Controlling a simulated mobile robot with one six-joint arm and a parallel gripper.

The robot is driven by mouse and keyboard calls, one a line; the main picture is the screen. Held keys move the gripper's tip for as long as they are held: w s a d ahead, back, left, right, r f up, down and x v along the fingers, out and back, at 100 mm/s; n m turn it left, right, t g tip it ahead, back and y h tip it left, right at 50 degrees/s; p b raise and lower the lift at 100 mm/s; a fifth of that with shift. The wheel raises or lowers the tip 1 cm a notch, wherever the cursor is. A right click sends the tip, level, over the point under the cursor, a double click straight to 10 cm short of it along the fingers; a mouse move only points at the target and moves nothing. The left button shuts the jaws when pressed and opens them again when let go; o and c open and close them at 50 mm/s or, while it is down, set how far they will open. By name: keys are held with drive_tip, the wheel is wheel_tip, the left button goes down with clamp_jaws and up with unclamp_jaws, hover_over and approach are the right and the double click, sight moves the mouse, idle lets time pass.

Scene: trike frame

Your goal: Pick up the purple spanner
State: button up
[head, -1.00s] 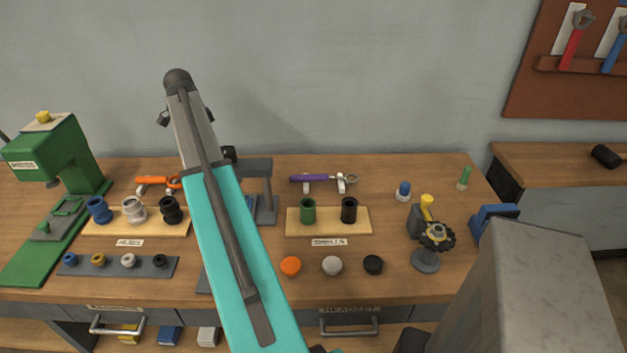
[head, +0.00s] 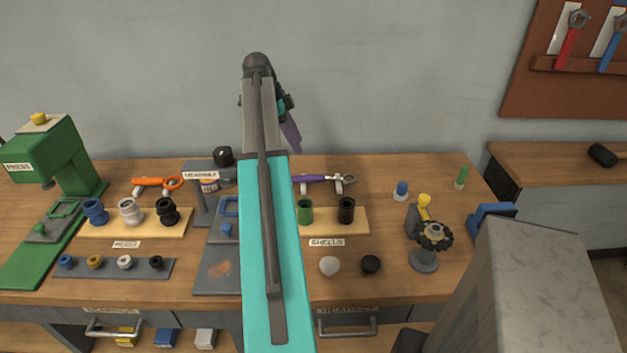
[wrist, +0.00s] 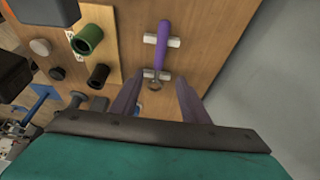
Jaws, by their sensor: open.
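The purple spanner (head: 310,178) lies on two white rests at the back of the workbench, behind the shells block. Its purple handle is to the left and its grey head to the right. In the wrist view the spanner (wrist: 161,50) runs away from me, with its grey head nearest. My gripper (wrist: 158,95) is open and empty, its two purple fingers apart on either side of the line of the spanner and short of its head. In the head view my gripper (head: 291,135) is up against the wall background, partly hidden behind my arm.
The shells block (head: 358,222) holds a green and a black shell in front of the spanner. A clamp stand (head: 424,258) is to the right. An orange tool (head: 155,182) and a green press (head: 50,160) are to the left. The wall is close behind.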

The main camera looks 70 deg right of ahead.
drive_tip(key=p, duration=0.2)
hover_over(308, 176)
drive_tip(key=shift+w+d+f, duration=0.1)
drive_tip(key=shift+w+f, duration=0.1)
drive_tip(key=shift+f, duration=1.8)
drive_tip(key=shift+w+d+f, duration=0.1)
drive_tip(key=shift+w+f, duration=0.1)
drive_tip(key=shift+f, duration=1.8)
drive_tip(key=shift+p+x, duration=0.75)
drive_tip(key=shift+x, duration=1.85)
drive_tip(key=shift+w+a+f, duration=0.1)
drive_tip(key=shift+w+a, duration=0.05)
drive_tip(key=shift+a, duration=0.05)
drive_tip(key=shift+f, duration=0.25)
